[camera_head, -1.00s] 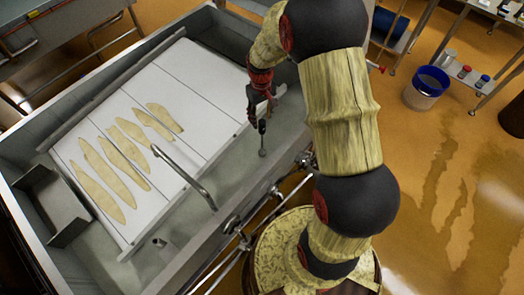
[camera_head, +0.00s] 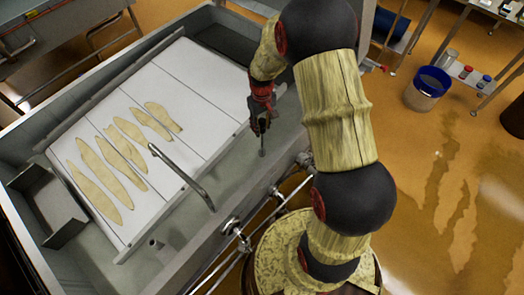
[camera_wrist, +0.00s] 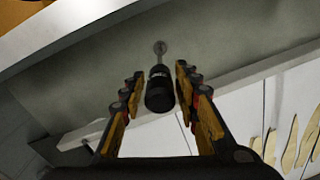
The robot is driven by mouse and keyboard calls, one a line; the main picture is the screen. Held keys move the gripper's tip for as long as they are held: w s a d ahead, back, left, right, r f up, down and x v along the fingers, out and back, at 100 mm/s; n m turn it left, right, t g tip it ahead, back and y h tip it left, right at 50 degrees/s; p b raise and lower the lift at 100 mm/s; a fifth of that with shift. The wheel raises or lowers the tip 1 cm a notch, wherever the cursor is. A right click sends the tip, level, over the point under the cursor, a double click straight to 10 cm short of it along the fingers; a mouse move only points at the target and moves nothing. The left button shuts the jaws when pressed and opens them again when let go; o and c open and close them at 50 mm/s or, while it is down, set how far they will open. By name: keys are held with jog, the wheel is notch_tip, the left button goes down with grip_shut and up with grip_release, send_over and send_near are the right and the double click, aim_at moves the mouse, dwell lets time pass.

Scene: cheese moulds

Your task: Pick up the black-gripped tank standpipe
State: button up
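The tank standpipe (camera_head: 262,143) stands upright in the grey channel along the near side of the vat. Its thin metal stem meets the channel floor, and its black grip (camera_wrist: 159,92) is at the upper end. My gripper (camera_head: 260,124) is pointing down over the standpipe. In the wrist view my gripper (camera_wrist: 158,80) is open, with one finger on each side of the black grip. Narrow gaps show between the fingers and the grip, so they appear apart from it. In the head view the fingers partly hide the grip.
A white slatted board (camera_head: 200,78) with several pale, leaf-shaped pieces lies in the vat (camera_head: 30,128) beside the channel. A curved metal pipe (camera_head: 185,178) rises nearby. Pipework with valves (camera_head: 233,224) runs along the vat's outside. A blue-rimmed bucket (camera_head: 427,90) stands on the floor at right.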

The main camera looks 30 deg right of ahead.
grip_shut()
dwell(0.6)
